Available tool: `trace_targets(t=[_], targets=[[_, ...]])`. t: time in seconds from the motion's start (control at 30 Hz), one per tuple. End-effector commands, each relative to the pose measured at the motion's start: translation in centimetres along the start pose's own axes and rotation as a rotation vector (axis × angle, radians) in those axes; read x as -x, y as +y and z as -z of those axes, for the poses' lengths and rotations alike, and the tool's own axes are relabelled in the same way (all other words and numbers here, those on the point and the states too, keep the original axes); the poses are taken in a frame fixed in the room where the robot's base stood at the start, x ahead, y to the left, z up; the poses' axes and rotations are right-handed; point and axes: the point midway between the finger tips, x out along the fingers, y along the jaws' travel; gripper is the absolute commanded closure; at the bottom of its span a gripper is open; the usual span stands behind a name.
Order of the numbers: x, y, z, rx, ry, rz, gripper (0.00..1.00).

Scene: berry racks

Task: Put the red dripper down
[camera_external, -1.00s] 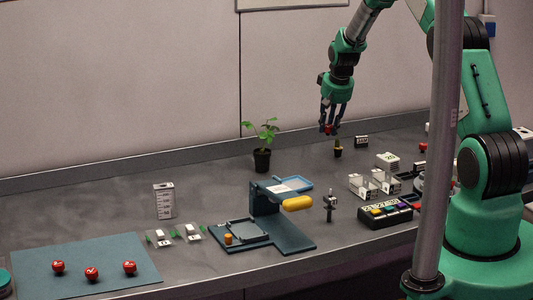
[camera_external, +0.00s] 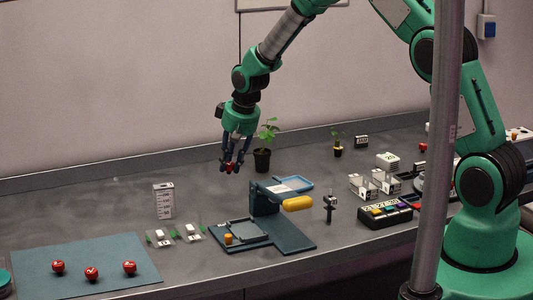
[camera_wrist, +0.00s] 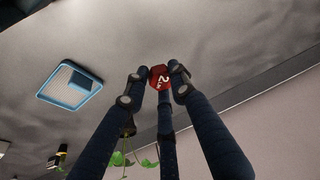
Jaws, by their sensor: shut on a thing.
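The red dripper (camera_external: 231,168) is held between the fingertips of my gripper (camera_external: 231,161), in the air above the grey bench, left of the larger potted plant. In the wrist view the red dripper (camera_wrist: 158,73) shows a white mark like a 2 and sits between the dark fingers of my gripper (camera_wrist: 158,84), which partly hide it. Its exact height above the bench cannot be told.
A teal mat (camera_external: 100,251) at front left bears three red balls. A white marked block (camera_external: 164,201), a blue press-like stand (camera_external: 266,202) with a yellow handle (camera_external: 297,203), and a larger potted plant (camera_external: 262,160) stand nearby. Bare bench lies behind the stand.

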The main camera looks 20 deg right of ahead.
Motion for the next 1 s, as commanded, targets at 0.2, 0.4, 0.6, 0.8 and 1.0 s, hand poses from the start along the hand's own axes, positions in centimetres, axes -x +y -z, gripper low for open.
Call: trace_targets(t=[0.2,0.4,0.6,0.8,1.0], targets=[[0.3,-8.5,-3.1,0.088,-0.014,0.031,0.85],[0.9,-15.3,-6.5,0.163,-0.025,0.056,0.85],[1.6,-21.7,-10.5,0.238,-0.036,0.080,0.85],[2.6,-27.4,-14.8,0.313,-0.047,0.104,0.85],[3.4,-31.4,-18.5,0.368,-0.057,0.121,0.85]])
